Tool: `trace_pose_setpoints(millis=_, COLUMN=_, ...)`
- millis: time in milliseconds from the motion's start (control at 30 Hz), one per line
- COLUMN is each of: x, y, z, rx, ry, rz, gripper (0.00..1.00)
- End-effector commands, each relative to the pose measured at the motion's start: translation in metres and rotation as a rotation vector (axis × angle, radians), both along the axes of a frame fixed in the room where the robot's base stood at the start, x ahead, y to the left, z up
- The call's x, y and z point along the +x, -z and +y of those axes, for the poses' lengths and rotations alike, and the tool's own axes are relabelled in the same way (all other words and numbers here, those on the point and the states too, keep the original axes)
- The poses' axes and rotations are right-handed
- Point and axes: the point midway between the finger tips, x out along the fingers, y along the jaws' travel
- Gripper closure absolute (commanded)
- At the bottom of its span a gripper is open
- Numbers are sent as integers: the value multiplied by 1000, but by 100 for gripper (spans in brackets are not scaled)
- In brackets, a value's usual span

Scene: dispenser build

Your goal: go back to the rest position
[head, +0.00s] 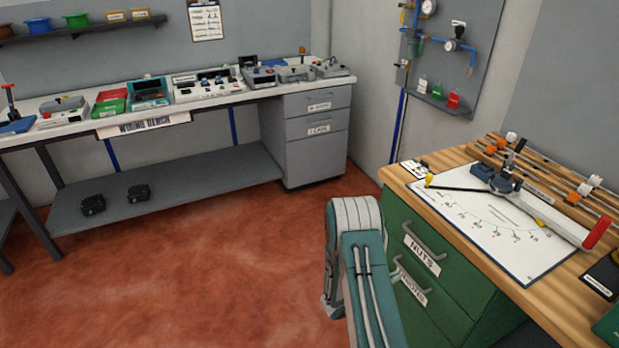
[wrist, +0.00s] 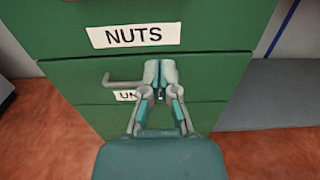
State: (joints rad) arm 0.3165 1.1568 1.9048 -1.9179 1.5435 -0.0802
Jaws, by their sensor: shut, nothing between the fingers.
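My gripper (wrist: 160,72) is shut and empty in the wrist view, its fingertips together in front of the green drawer cabinet (wrist: 215,55). The fingers overlap the right part of a grey bar handle (wrist: 122,82); I cannot tell whether they touch it. Above them is the drawer label reading NUTS (wrist: 134,36). A lower label (wrist: 125,96) is partly hidden behind the handle and fingers. In the head view my arm stands just left of the same green cabinet (head: 465,290), and my gripper is not visible there. The cabinet drawers look shut.
The wooden worktop (head: 405,176) above the drawers carries a marked sheet (head: 490,235) and a red-ended lever device (head: 540,215). A white workbench (head: 215,97) with several devices runs along the back wall. The red floor (head: 200,270) left of my arm is clear.

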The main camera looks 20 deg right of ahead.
Motion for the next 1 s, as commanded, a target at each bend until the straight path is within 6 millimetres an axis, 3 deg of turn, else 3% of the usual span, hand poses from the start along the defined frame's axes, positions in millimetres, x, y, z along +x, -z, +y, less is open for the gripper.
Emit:
trace_pose_setpoints(millis=167, x=1, y=-24, z=2, rx=10, ry=44, rz=-49, gripper=100)
trace_pose_setpoints(millis=467, x=-16, y=-118, z=24, rx=116, ry=266, rz=-289, gripper=100)
trace_pose_setpoints(millis=700, x=-41, y=-177, z=57, rx=250, ry=426, rz=-506, gripper=100)
trace_pose_setpoints(millis=1000, x=-75, y=-230, z=111, rx=473, ry=595, rz=-785, gripper=100)
